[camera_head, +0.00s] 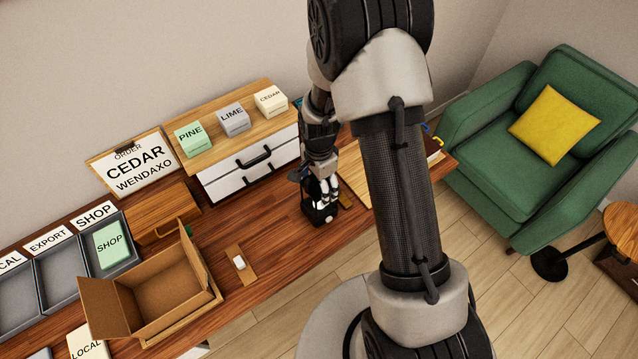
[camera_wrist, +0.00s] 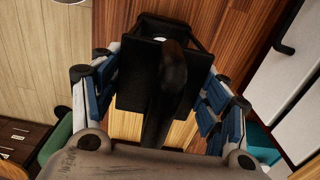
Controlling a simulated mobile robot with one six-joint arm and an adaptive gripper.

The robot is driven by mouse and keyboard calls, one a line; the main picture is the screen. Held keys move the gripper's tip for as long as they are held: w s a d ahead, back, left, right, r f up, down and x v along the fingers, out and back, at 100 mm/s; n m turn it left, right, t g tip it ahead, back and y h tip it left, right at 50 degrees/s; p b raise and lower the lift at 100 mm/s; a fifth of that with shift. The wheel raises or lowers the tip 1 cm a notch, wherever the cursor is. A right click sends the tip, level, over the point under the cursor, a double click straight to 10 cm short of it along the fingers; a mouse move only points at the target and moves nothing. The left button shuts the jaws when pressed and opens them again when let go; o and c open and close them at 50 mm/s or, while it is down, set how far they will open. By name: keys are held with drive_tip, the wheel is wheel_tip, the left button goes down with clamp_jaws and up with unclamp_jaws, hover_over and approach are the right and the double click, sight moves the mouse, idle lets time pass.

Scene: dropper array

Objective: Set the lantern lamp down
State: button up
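The lantern lamp (camera_head: 321,215) is a small black lantern with a light inside, upright at the front part of the wooden table, right of the white drawer unit. My gripper (camera_head: 322,186) points down over it. In the wrist view the lantern's dark square top and handle (camera_wrist: 160,75) fill the space between the blue-padded fingers of my gripper (camera_wrist: 160,92). The pads lie close against its two sides, and I take it as held. The lantern's base is at or just above the table top; the exact gap cannot be told.
The drawer unit (camera_head: 250,170) carries PINE, LIME and CEDAR boxes. An open cardboard box (camera_head: 165,290) and a wooden plate with a white piece (camera_head: 239,263) are to the left. A pale board (camera_head: 360,160) lies behind my arm. A green armchair (camera_head: 500,140) stands right.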

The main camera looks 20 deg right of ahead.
drive_tip(key=o, duration=0.4)
wheel_tip(320, 180, up, 13)
drive_tip(key=p, duration=0.3)
drive_tip(key=shift+f, duration=0.15)
drive_tip(key=s+r+n+t, duration=0.2)
drive_tip(key=s+r+n, duration=0.4)
drive_tip(key=r, duration=0.4)
drive_tip(key=s+r+n+t, duration=0.1)
drive_tip(key=s+r+n, duration=0.2)
drive_tip(key=s+r, duration=0.55)
drive_tip(key=s+r+n, duration=0.1)
drive_tip(key=s, duration=0.1)
drive_tip(key=s+r+n+t, duration=0.1)
drive_tip(key=s+n, duration=0.1)
drive_tip(key=s, duration=0.1)
drive_tip(key=s+r+n, duration=0.2)
drive_tip(key=shift+s+a+t, duration=0.15)
drive_tip(key=shift+a+t, duration=0.05)
drive_tip(key=shift+t, duration=0.1)
